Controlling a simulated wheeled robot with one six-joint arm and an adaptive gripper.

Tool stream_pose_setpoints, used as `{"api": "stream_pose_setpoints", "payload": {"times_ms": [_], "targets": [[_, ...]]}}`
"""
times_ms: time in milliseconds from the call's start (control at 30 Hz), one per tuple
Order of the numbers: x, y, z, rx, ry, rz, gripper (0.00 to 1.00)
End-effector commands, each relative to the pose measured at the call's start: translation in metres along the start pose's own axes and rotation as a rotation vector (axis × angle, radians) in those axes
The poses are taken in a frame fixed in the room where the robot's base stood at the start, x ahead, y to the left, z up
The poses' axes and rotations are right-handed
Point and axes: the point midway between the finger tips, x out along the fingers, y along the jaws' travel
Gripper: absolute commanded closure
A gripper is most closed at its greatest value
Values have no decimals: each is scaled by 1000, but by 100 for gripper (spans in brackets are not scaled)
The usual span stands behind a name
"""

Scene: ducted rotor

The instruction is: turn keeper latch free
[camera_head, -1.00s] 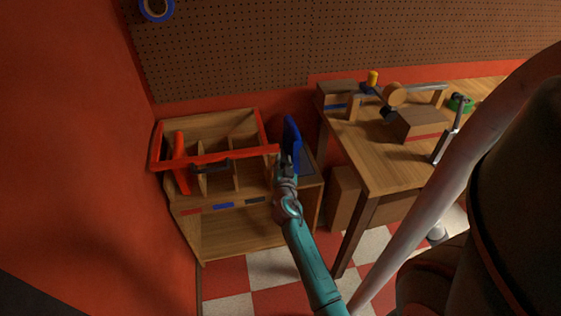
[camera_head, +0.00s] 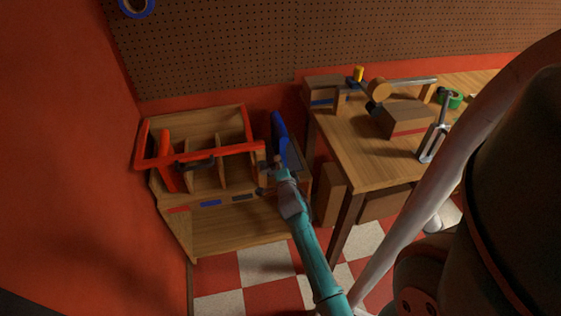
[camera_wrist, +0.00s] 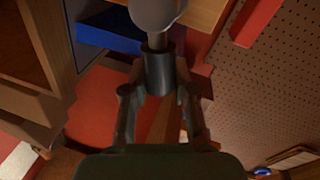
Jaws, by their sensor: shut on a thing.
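My gripper (camera_wrist: 160,105) is shut on a dark grey cylinder (camera_wrist: 160,74), which looks like the keeper latch. A pale rounded grey end (camera_wrist: 156,12) stands beyond the cylinder on a short stem. In the head view my gripper (camera_head: 270,178) is at the right front of the wooden cabinet, just below the blue upright piece (camera_head: 280,140). There the latch is too small and hidden to tell its angle. A red frame (camera_head: 215,154) lies across the cabinet's open top. A blue block (camera_wrist: 108,38) shows to the left of the cylinder in the wrist view.
The wooden cabinet (camera_head: 240,240) has several open compartments and a dark handle (camera_head: 197,163) at its front. A workbench (camera_head: 365,170) with blocks, a mallet-like tool (camera_head: 400,85) and a metal fork (camera_head: 434,142) stands to the right. A pegboard wall (camera_head: 220,50) is behind.

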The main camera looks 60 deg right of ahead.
Motion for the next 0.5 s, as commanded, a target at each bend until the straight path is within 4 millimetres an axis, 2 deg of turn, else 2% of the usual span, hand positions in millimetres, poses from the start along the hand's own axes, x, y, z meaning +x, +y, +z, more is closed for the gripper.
{"api": "stream_pose_setpoints", "payload": {"times_ms": [200,500], "targets": [[2,10,4,152,-30,2,100],[3,17,8,272,-54,2,100]]}}
